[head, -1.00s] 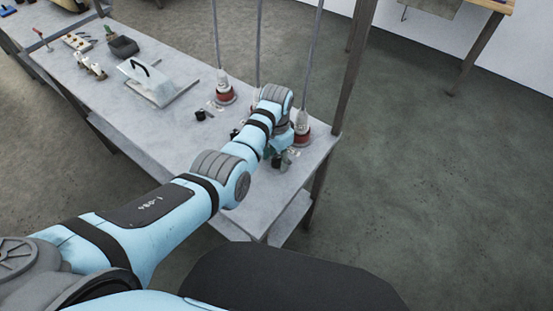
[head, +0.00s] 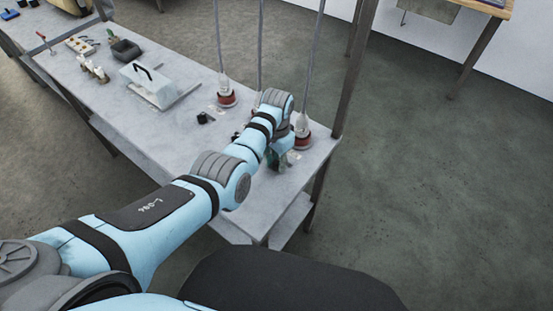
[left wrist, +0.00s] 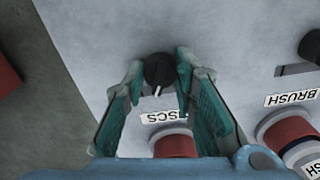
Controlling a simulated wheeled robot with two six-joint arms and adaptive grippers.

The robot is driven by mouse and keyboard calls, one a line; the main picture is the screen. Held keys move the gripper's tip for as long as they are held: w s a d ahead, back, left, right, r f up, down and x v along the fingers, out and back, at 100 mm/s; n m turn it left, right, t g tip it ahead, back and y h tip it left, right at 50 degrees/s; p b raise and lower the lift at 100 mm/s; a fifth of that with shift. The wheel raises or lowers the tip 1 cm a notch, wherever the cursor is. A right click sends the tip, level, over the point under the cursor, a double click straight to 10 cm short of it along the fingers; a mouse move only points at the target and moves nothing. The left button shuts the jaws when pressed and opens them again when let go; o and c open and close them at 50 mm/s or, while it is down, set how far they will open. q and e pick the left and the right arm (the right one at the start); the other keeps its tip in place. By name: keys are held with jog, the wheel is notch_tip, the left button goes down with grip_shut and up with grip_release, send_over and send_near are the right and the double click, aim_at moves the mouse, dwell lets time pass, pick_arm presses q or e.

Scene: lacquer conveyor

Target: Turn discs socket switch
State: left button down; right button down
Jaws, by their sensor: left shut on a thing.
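In the head view the left gripper (head: 278,158) is at the near right end of the bench, and my own wrist hides the knob. A red socket with a plug (left wrist: 174,142) sits beside the label in the wrist view. My right gripper is not in view.
The grey bench (head: 170,130) carries a red socket with cable (head: 226,95), another at the right (head: 302,137), and a black knob (head: 204,117). A "BRUSH" label (left wrist: 291,98) marks the neighbouring socket.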

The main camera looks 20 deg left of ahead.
aim_at(277, 161)
pick_arm(q)
jog(key=shift+n+p, duration=0.4)
jog(key=shift+n, duration=0.7)
jog(key=n, duration=0.2)
jog(key=shift+n+p, duration=0.35)
jog(key=shift+n, duration=0.05)
jog(key=n, duration=0.5)
jog(key=shift+n+p, duration=0.35)
jog(key=shift+n, duration=0.05)
jog(key=c, duration=1.3)
grip_release()
jog(key=shift+w, duration=0.1)
notch_tip(277, 161, up, 12)
